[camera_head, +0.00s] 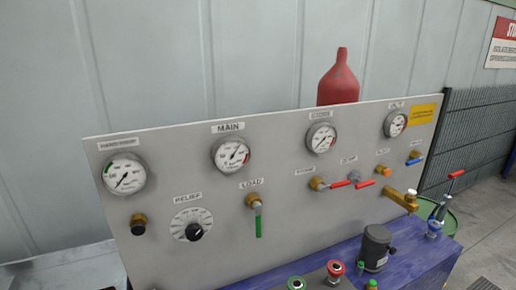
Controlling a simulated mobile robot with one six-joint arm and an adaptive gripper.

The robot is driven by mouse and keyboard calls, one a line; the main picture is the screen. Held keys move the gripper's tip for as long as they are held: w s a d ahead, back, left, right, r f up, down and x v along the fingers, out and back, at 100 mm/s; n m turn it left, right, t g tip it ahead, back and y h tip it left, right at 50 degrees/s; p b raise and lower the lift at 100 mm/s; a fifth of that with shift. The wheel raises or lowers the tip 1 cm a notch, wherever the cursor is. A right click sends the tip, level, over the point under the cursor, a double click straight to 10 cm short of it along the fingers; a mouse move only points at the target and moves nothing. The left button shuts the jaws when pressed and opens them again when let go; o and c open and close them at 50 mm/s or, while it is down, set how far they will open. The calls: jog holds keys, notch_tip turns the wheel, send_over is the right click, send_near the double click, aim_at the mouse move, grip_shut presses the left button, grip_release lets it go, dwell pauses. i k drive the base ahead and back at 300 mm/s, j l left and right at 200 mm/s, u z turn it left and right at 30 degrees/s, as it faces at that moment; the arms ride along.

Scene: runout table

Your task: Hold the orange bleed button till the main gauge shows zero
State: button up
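The main gauge (231,155) is a round white dial under a MAIN label on the grey panel. Its needle lies on a slant, but its reading is too small to tell. My gripper is not in view.
The panel (290,223) also carries other gauges, a relief dial (192,225), a green-handled load valve (257,218) and red-handled valves (340,184). A brass spout (400,199) juts out at right.

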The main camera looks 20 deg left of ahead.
aim_at(387, 173)
jog(key=u, duration=1.25)
jog(key=z, duration=1.25)
jog(key=i+l+u, duration=0.1)
jog(key=i, duration=0.3)
jog(key=i+l+u, duration=0.15)
jog(key=i, duration=0.25)
jog(key=i+l+u, duration=0.1)
jog(key=i, duration=0.3)
